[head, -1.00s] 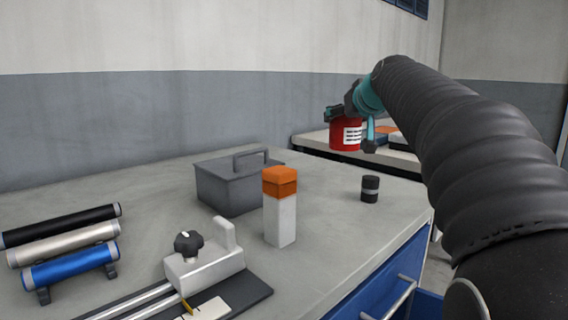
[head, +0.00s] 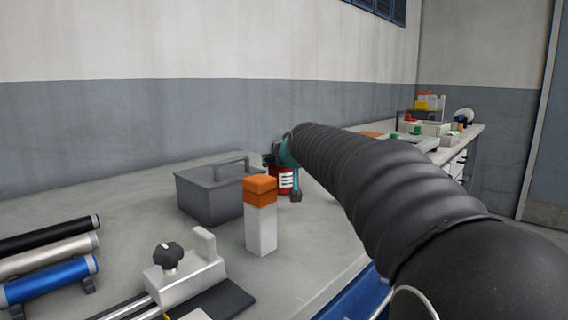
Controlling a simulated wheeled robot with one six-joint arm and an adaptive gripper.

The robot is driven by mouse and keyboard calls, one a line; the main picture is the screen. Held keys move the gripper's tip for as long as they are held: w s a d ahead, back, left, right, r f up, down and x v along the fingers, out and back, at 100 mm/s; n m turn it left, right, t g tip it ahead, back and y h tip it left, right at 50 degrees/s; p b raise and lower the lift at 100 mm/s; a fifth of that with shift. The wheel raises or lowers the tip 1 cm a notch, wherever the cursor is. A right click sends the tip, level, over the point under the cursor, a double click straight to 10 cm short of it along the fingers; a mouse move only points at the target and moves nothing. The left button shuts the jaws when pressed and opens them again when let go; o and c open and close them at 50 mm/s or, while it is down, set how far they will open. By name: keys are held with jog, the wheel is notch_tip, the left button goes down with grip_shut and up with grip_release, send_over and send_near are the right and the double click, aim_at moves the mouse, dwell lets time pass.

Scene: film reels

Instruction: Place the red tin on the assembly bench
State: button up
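The red tin (head: 284,178), with a white label, is over the far part of the grey bench (head: 130,216), just right of the grey lidded box. My gripper (head: 282,166), teal and dark, is around the tin's upper part from above, with a finger down its right side. It appears shut on the tin, which looks upright. The tin's lower edge is close to the bench top, but I cannot tell whether it touches. The arm covers the area right of the tin.
An orange-capped white bottle (head: 260,218) stands in front of the tin, beside the grey box (head: 213,190). A clamp fixture (head: 183,268) and several tubes (head: 48,282) occupy the near left. Another bench (head: 455,150) with assorted items stands back right.

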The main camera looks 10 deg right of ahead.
jog(key=shift+f, duration=0.15)
jog(key=shift+f, duration=0.15)
jog(key=o, duration=1.2)
jog(key=shift+o, duration=0.2)
jog(key=shift+r, duration=0.25)
jog(key=v, duration=1.2)
jog(key=shift+b, duration=0.45)
